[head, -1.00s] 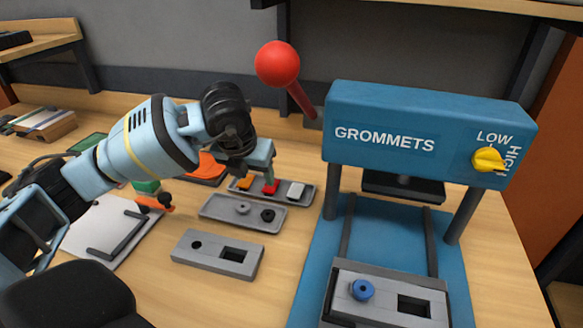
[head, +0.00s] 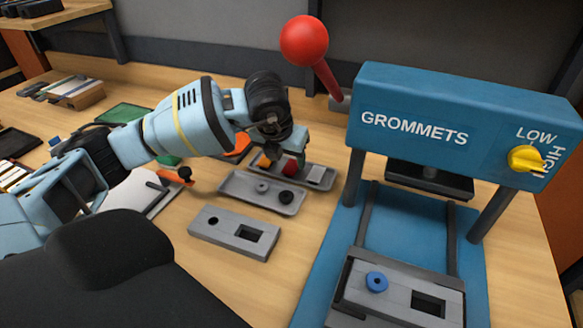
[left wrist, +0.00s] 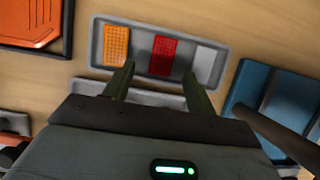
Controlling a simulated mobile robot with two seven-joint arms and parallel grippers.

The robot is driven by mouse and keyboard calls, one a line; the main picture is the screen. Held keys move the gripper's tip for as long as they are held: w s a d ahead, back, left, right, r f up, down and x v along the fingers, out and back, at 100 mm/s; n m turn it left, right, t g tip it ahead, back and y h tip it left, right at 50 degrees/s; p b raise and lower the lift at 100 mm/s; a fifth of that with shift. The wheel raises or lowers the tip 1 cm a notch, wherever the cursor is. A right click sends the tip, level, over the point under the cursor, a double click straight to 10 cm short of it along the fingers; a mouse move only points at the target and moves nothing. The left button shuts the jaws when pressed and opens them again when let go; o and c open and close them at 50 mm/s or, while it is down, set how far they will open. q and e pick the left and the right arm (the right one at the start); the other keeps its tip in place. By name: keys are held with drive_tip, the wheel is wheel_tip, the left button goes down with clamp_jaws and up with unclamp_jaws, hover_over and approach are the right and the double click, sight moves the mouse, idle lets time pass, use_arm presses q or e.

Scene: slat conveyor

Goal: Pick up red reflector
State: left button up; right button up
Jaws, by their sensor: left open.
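The red reflector (head: 290,168) lies in the back grey tray (head: 318,187), between an orange reflector (head: 264,161) and a whitish one (head: 316,175). In the left wrist view the red reflector (left wrist: 163,55) sits just past the fingertips, roughly centred between them. My left gripper (left wrist: 158,70) is open and empty. In the head view my left gripper (head: 287,152) hangs over the tray and partly hides the reflectors. Whether a finger touches the tray cannot be told. My right gripper is not in view.
A tray with a grey and a black grommet (head: 262,192) and a grey fixture plate (head: 233,232) lie in front. The blue grommet press (head: 440,120), with its red-knobbed lever (head: 304,41), stands close on the right. An orange piece (left wrist: 38,20) lies left of the reflector tray.

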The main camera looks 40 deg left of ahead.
sight(291, 167)
use_arm(q)
drive_tip(key=shift+x, duration=1.85)
drive_tip(key=shift+w+d, duration=0.1)
drive_tip(key=c, duration=1)
